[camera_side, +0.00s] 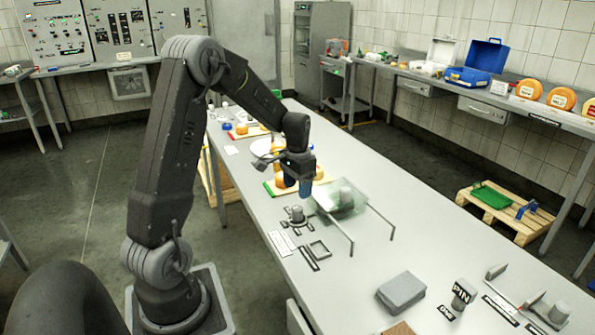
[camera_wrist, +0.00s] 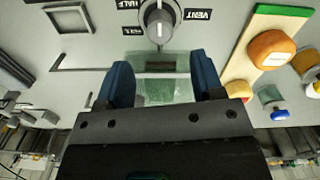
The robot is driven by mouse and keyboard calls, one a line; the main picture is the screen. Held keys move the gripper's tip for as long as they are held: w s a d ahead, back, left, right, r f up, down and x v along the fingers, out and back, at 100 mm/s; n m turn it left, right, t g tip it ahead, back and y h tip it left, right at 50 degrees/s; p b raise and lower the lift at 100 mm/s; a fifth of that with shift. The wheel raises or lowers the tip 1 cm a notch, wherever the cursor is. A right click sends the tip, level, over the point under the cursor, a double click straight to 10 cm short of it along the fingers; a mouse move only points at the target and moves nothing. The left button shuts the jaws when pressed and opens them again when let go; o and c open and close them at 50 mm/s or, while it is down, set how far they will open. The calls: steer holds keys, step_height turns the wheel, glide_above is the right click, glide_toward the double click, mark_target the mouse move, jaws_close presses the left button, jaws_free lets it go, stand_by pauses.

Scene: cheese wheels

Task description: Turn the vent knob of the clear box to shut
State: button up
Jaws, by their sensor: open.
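The vent knob (camera_wrist: 158,24) is a grey round knob on the table with a light pointer mark, at the top middle of the wrist view. Black labels surround it; VENT and HALF can be read, the third is unclear. In the side view a grey knob (camera_side: 297,213) stands among small labels in front of the clear box. The clear box (camera_side: 330,200) is greenish and see-through; part of it shows between my fingers in the wrist view (camera_wrist: 165,90). My gripper (camera_wrist: 162,72) is open and empty, with blue fingers. It hangs above the table near the box (camera_side: 302,184), apart from the knob.
A board with orange cheese (camera_wrist: 270,48) lies to the right in the wrist view. A square frame (camera_side: 319,249) and a grey block (camera_side: 401,291) lie nearer. The table between box and block is mostly clear.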

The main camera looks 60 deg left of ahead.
mark_target(298, 207)
step_height(298, 207, up, 5)
steer(key=shift+r, duration=0.1)
stand_by(0.3)
steer(key=s+d+r+t, duration=0.1)
steer(key=s+d+r, duration=0.2)
steer(key=d, duration=0.4)
steer(key=s+d+r+m+t, duration=0.1)
steer(key=s+d+r+t, duration=0.1)
steer(key=d+r, duration=0.3)
steer(key=s+d+r+t, duration=0.1)
steer(key=s+d+r, duration=0.15)
steer(key=d, duration=0.55)
steer(key=s+d+m+t, duration=0.1)
steer(key=s+d, duration=0.5)
steer(key=s, duration=0.1)
steer(key=shift+s+f+t, duration=0.3)
steer(key=shift+s+f, duration=0.1)
